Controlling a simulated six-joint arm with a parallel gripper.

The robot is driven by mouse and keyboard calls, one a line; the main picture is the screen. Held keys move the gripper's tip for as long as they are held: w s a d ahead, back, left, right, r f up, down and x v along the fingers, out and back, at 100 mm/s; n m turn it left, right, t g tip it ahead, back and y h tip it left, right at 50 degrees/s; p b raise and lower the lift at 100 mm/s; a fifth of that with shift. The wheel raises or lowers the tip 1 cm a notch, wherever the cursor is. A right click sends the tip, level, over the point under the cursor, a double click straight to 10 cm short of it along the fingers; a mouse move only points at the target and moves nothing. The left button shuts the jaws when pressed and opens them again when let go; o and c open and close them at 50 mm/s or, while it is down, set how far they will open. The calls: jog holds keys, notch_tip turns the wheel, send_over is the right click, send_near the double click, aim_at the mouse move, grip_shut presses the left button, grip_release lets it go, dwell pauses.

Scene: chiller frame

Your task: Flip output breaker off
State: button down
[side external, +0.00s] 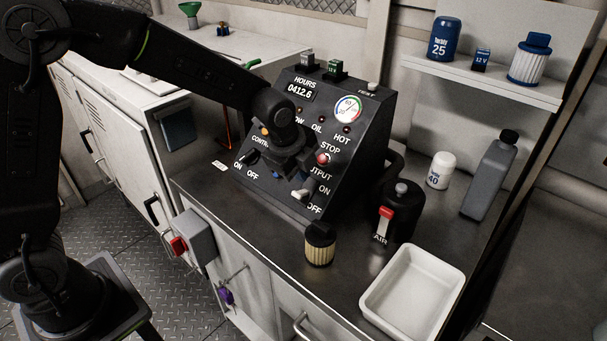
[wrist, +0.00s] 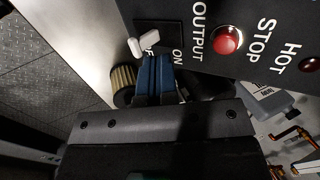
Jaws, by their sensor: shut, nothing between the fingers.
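The output breaker's white lever (side external: 300,194) sits low on the sloped black control panel (side external: 352,140), beside the ON and OFF labels. In the wrist view, the lever (wrist: 145,42) stands out from a black plate and lies toward the plate's OFF end. My gripper (side external: 297,182) is in front of the panel, just above the lever in the side view. In the wrist view its blue fingertips (wrist: 156,60) are together and empty, right next to the lever. I cannot tell whether they touch it. My wrist hides part of the panel's middle.
A red STOP button (side external: 323,158) is just above the breaker. A pleated filter (side external: 320,244) stands on the bench below it. A dark canister with a red AIR lever (side external: 385,217) and a white tray (side external: 413,292) stand to the right.

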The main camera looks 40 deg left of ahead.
jog(key=s+r, duration=0.4)
jog(key=r, duration=0.2)
jog(key=shift+s, duration=0.2)
jog(key=shift+r, duration=0.1)
jog(key=s+a+r+n, duration=0.3)
jog(key=s+n, duration=0.6)
jog(key=s, duration=0.1)
jog(key=s+a+r+n+t, duration=0.1)
jog(key=s+a+r+n, duration=0.1)
jog(key=s+n, duration=0.7)
jog(key=shift+s+a+r+t, duration=0.3)
jog(key=shift+s+a+r, duration=0.1)
jog(key=shift+s+a, duration=0.25)
